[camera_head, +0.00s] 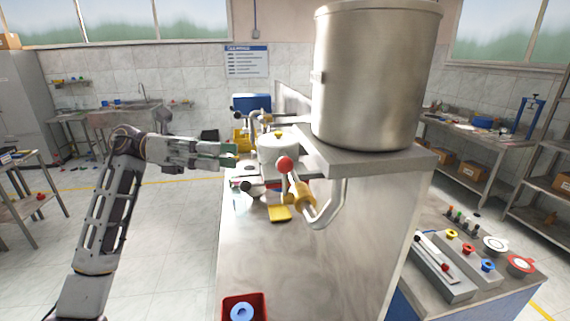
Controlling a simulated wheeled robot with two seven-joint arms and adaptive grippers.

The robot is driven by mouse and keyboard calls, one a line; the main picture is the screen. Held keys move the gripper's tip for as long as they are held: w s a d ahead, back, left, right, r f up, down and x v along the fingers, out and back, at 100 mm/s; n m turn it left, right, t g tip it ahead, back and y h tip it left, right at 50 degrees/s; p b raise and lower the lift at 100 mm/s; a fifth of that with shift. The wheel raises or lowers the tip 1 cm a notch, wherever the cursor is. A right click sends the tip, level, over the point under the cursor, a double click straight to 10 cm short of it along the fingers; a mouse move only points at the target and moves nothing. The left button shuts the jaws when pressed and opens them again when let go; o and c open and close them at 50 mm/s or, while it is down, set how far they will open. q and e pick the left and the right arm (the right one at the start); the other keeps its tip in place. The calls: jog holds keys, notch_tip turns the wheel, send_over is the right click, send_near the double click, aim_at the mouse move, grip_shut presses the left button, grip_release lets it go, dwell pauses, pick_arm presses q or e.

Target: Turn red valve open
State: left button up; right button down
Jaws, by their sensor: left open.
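The red valve shows as a round red knob (284,164) on a short brass and pale pipe fitting (301,195) at the front of the machine, below the large steel tank. My left gripper (229,155) comes in from the left and is open. It is left of the red knob, apart from it, beside the white round part of the machine. Its fingertips look greenish, and no object shows between them. My right gripper is not in view.
A large steel tank (375,75) stands on a steel block (330,270). A red bin (243,308) with a blue ring sits at the lower front. Open floor lies to the left.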

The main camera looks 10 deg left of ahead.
aim_at(285, 164)
pick_arm(q)
jog(key=shift+d, duration=0.1)
jog(key=d+p, duration=0.1)
jog(key=d, duration=0.3)
jog(key=s+d+p, duration=0.1)
jog(key=d, duration=0.4)
jog(key=s+d+p, duration=0.1)
jog(key=d+p, duration=0.1)
jog(key=d, duration=0.2)
jog(key=shift+s+d, duration=0.1)
jog(key=shift+d, duration=0.15)
grip_shut()
dwell(0.4)
